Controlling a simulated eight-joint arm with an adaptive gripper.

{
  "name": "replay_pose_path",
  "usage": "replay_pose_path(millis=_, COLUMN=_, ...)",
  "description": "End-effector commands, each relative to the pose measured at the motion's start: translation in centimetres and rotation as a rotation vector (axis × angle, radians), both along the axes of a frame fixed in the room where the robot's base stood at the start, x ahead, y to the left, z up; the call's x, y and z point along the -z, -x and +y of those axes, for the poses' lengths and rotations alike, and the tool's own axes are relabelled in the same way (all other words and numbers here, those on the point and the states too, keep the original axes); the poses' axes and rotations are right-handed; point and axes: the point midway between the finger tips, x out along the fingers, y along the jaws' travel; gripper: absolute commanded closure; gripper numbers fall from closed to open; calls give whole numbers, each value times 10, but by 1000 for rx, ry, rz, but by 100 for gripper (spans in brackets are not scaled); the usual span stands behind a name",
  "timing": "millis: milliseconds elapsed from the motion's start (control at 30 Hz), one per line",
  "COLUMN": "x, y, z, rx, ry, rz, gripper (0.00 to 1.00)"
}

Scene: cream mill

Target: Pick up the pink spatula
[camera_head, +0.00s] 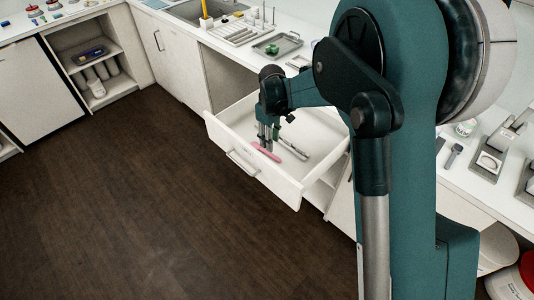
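The pink spatula (262,151) lies in the open white drawer (245,165), near its front wall. My gripper (268,148) points down into the drawer, with its fingertips right at the spatula. The fingers hide part of the spatula. At this size I cannot tell whether they touch it or are closed around it.
A thin grey utensil (293,149) lies in the drawer just right of the spatula. The drawer walls stand close around my gripper. The counter above holds a green item on a grey tray (278,46), a dish rack (237,32) and a sink. The dark floor (130,210) is clear.

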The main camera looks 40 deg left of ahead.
Motion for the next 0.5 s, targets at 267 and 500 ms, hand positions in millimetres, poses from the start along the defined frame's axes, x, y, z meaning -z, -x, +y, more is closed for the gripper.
replay_pose_path(millis=267, x=11, y=0, z=0, rx=1, ry=0, rz=0, gripper=71)
replay_pose_path(millis=500, x=26, y=0, z=0, rx=1, ry=0, rz=0, gripper=71)
